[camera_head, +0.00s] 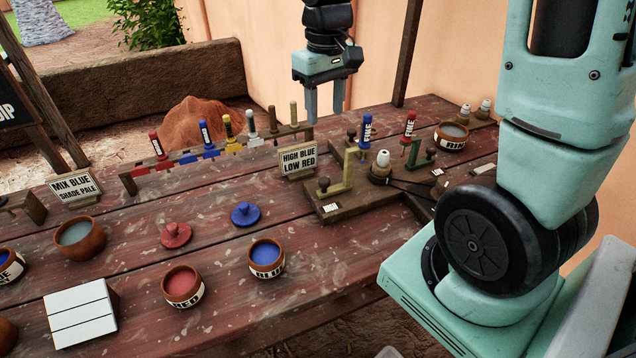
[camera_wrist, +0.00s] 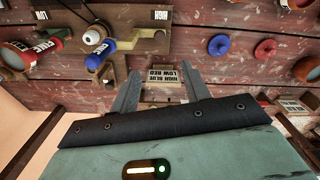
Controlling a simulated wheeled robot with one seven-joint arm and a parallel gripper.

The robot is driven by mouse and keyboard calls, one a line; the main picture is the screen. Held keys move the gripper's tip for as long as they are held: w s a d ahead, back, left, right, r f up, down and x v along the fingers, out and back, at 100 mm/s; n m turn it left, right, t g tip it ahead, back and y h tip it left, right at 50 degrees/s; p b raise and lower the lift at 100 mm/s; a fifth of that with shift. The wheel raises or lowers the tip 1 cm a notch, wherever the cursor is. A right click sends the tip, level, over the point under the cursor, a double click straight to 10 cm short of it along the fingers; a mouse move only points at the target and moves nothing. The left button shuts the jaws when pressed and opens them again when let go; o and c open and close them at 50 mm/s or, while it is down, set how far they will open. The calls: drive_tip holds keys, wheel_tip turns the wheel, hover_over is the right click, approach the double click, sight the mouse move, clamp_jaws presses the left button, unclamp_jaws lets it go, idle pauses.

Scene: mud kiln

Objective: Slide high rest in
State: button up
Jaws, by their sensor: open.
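A wooden fixture (camera_head: 360,200) stands right of the table's middle. On its left front is an olive-yellow bracket rest (camera_head: 347,172) with a dark knob (camera_head: 323,183) at its near end. A small white label lies in front of it; in the wrist view this label (camera_wrist: 160,15) reads HIGH. A blue FINE brush (camera_head: 366,130) and a red FINE brush (camera_head: 409,124) stand at the fixture, the red by a green bracket (camera_head: 420,156). My gripper (camera_head: 325,120) is open and empty, fingers down, above and behind the fixture's left side. In the wrist view its fingers (camera_wrist: 162,82) flank the sign's position.
A sign (camera_head: 299,159) reading HIGH BLUE LOW RED stands left of the fixture. A rack (camera_head: 215,155) of several upright brushes runs behind it. Red (camera_head: 182,287) and blue (camera_head: 265,257) pots stand in front, with a clear table patch between.

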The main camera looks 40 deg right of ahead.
sight(324, 180)
wheel_tip(324, 180, down, 17)
drive_tip(key=shift+f, duration=0.15)
idle(0.4)
